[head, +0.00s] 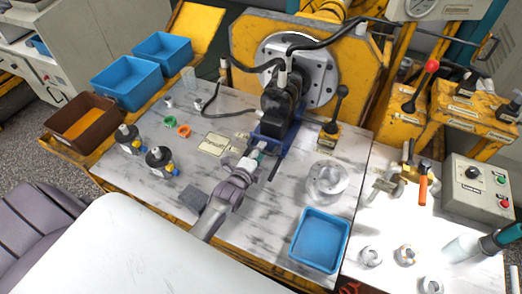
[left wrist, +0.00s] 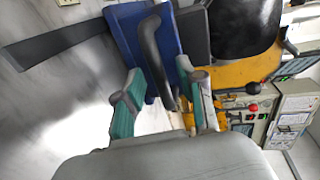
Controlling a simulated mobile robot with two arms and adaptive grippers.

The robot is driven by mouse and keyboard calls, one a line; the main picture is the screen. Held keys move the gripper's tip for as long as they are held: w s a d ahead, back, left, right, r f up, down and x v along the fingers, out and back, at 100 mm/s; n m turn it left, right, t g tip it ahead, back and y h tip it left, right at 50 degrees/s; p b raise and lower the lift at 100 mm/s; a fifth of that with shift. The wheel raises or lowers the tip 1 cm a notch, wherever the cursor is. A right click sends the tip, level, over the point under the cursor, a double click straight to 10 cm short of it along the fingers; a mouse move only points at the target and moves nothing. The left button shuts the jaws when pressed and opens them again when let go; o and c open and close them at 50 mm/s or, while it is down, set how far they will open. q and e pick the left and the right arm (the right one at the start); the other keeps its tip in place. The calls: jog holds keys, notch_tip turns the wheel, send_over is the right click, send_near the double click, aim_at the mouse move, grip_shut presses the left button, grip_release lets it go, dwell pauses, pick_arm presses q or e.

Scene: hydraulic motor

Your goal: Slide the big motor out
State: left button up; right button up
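The big motor (head: 282,100) is a black block on a blue sled (head: 270,132), in front of a round metal flange on the yellow machine. Part of the motor (left wrist: 240,25) shows at the top of the left wrist view. My left gripper (head: 256,154) is at the sled's near end. In the left wrist view its teal-padded fingers (left wrist: 158,80) are apart, one on each side of a dark curved handle (left wrist: 148,50) in front of the blue sled plate (left wrist: 128,28). Gaps show beside the handle. My right gripper is not in view.
Black hoses (head: 246,68) run to the motor. A lever (head: 335,110) stands right of it. Small black-and-white motors (head: 160,160) stand at the left. The tabletop between is partly clear.

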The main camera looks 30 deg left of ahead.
pick_arm(q)
jog(key=shift+w+f, duration=0.15)
jog(key=shift+w, duration=0.45)
grip_shut()
jog(key=shift+s, duration=0.1)
